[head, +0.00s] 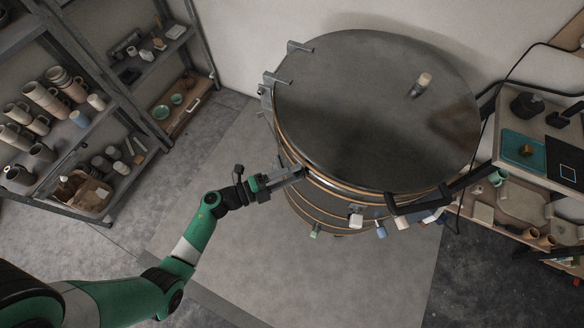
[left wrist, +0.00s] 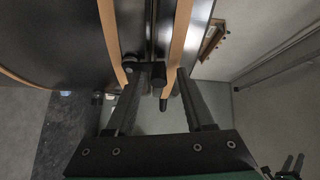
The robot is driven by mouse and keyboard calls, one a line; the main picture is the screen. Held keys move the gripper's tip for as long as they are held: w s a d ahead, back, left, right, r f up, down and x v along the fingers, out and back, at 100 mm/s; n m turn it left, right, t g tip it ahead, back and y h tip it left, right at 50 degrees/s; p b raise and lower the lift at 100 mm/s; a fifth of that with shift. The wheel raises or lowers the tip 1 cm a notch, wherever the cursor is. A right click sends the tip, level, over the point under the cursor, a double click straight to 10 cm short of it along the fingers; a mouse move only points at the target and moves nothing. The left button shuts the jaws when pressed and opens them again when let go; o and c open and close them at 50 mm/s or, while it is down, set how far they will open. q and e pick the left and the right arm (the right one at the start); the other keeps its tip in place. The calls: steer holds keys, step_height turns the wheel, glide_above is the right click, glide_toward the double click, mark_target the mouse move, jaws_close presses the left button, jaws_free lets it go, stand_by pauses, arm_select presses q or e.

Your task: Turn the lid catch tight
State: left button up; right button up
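The round dark kiln (head: 350,105) has a closed lid with a tan rim. Its lid catch (left wrist: 157,74) is a small dark fitting on the side at the rim, seen in the left wrist view between two tan bands. My left gripper (head: 302,172) reaches the kiln's near left side at the rim. In the left wrist view my left gripper (left wrist: 160,82) has its two dark fingers apart, one on each side of the catch, with gaps visible. In the head view the gripper largely hides the catch. My right gripper is not in view.
A small knob-topped peg (head: 422,83) stands on the lid. A black handle (head: 425,201) juts from the kiln's front right. A shelf with mugs (head: 45,98) stands left, and a cluttered workbench (head: 510,165) stands right. The floor (head: 240,245) before the kiln is clear.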

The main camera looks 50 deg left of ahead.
arm_select(q)
steer(key=v, duration=1.1)
steer(key=shift+s+a, duration=0.15)
steer(key=shift+s, duration=0.15)
stand_by(0.4)
